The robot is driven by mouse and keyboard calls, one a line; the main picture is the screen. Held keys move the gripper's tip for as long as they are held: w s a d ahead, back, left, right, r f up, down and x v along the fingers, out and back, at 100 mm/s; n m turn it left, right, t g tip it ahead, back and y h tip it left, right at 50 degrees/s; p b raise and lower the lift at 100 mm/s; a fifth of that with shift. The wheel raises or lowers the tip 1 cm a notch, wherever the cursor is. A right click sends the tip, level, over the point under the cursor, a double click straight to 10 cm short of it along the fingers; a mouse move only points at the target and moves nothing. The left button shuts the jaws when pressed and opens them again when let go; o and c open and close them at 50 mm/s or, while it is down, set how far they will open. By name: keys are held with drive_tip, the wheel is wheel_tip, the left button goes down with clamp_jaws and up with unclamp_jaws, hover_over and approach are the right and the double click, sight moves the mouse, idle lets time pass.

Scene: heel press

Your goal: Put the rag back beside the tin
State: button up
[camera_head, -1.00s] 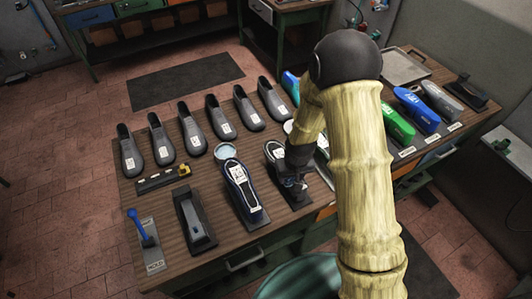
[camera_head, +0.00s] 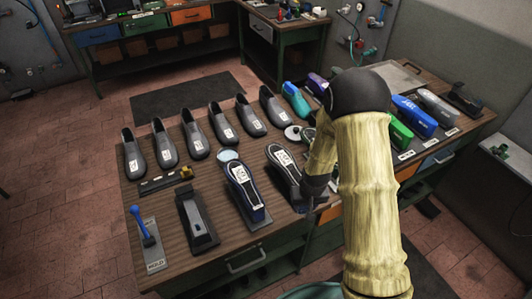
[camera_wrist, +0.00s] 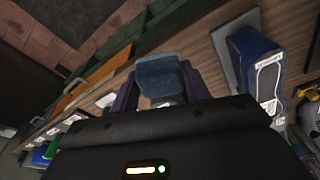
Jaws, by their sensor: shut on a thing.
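My gripper (camera_wrist: 158,85) shows in the wrist view with its dark fingers shut on a folded blue-grey rag (camera_wrist: 160,70). It is held near the table's front edge. In the head view my gripper (camera_head: 314,192) is low, just right of a dark shoe on a stand (camera_head: 284,165), partly hidden by my arm; the rag is not clear there. A small round pale tin-like thing (camera_head: 293,132) stands behind that shoe, left of my arm. A flat pale blue disc (camera_head: 228,155) lies farther left. I cannot tell for certain which is the tin.
A row of grey shoes (camera_head: 196,138) lines the back of the wooden table. A second shoe on a stand (camera_head: 245,192), a black holder (camera_head: 197,220) and a blue-handled lever (camera_head: 143,228) stand in front. Blue and green shoe forms (camera_head: 414,118) are on the right.

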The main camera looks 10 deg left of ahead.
drive_tip(key=d+f+m+b, duration=0.2)
drive_tip(key=d+f+b, duration=0.5)
drive_tip(key=f, duration=0.5)
drive_tip(key=shift+w+d+f, duration=0.15)
drive_tip(key=shift+d+f, duration=0.1)
drive_tip(key=shift+d, duration=0.4)
